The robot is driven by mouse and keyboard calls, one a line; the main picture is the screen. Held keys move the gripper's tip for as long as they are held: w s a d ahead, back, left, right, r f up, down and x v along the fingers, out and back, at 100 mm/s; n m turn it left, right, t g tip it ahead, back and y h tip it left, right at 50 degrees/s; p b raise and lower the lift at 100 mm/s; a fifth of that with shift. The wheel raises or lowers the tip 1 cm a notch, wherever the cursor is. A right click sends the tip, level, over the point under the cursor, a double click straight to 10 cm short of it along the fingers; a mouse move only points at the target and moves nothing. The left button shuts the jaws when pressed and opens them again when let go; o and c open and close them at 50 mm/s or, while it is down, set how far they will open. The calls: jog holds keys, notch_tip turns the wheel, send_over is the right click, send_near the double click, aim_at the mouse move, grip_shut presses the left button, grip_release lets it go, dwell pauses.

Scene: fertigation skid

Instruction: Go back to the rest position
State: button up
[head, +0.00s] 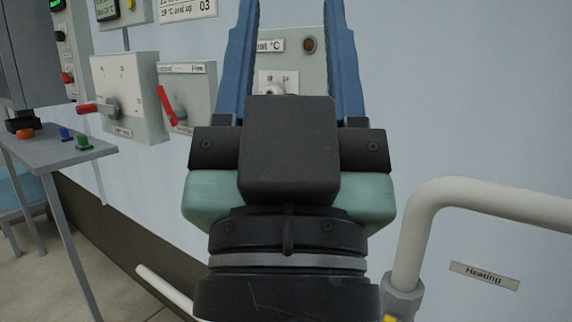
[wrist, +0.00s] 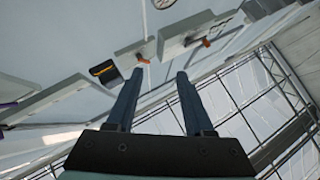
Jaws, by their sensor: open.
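My gripper (head: 291,8) is raised in front of the pale wall, its two blue fingers pointing up in the head view. The fingers are apart with nothing between them. Their tips reach the top edge of the head view. Behind them is a grey heat control box (head: 312,50) with a dark round lamp, partly hidden by my gripper. In the wrist view my gripper (wrist: 160,74) also shows open and empty, with wall boxes beyond the fingertips and a glazed roof frame to the right.
Left of my gripper are a box with a red lever (head: 187,98) and a larger switch box (head: 128,98). A grey stand (head: 62,150) with coloured buttons is at the far left. A white pipe (head: 480,192) bends out at right, near a "Heating" label (head: 484,276).

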notch_tip(320, 180, up, 40)
jog(key=y+p, duration=0.1)
jog(key=p, duration=3.7)
jog(key=shift+s+a+f+t, duration=0.2)
jog(key=shift+s+t, duration=0.1)
jog(key=shift+s, duration=0.1)
